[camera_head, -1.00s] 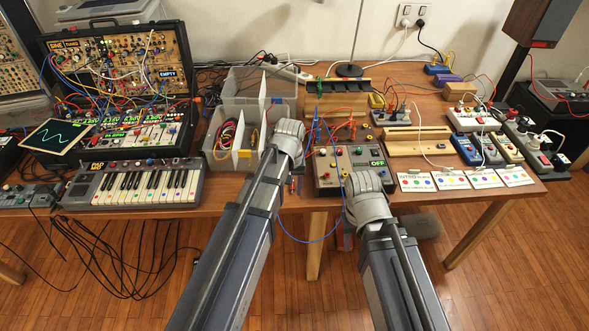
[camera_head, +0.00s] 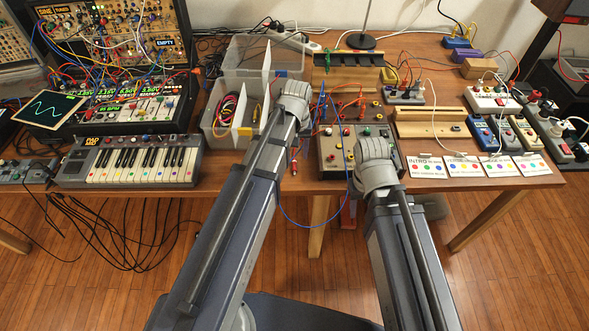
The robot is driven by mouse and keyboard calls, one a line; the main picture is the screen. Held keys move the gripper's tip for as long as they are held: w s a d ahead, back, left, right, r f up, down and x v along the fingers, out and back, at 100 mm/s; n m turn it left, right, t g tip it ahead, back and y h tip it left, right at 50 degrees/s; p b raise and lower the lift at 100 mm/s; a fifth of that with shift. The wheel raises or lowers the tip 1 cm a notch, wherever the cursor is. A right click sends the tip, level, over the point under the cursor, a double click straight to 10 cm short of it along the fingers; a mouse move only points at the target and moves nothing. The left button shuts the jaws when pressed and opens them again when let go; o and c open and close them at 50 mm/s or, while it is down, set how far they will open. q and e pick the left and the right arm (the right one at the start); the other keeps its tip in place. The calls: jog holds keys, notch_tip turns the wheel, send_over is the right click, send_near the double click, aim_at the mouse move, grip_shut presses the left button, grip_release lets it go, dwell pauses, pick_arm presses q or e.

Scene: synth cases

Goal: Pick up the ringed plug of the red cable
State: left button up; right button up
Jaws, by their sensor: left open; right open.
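Red leads with plugs stand at the grey box with knobs (camera_head: 333,158): one red plug (camera_head: 361,97) is upright behind it, and another red lead (camera_head: 322,103) is left of that. A small red piece (camera_head: 293,166) lies near the table's front edge, by my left arm. I cannot make out a ring on any red plug. My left gripper (camera_head: 298,100) is over the table, between the clear bin and the grey box. My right gripper (camera_head: 376,155) is over the grey box's right side and covers part of it. Both are open; the wrists largely hide their fingers.
A clear bin (camera_head: 215,126) of coiled cables stands left of my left gripper. A keyboard (camera_head: 128,160) and a patched synth case (camera_head: 120,105) are further left. Printed cards (camera_head: 462,167) lie at right, before a wooden rail (camera_head: 432,130). A blue cable (camera_head: 300,222) loops below the table edge.

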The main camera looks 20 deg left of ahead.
aim_at(294, 166)
pick_arm(q)
jog(key=shift+f, duration=0.1)
jog(key=f+b, duration=0.5)
jog(key=shift+a+f, duration=0.1)
jog(key=shift+a, duration=0.25)
jog(key=shift+c, duration=0.3)
grip_shut()
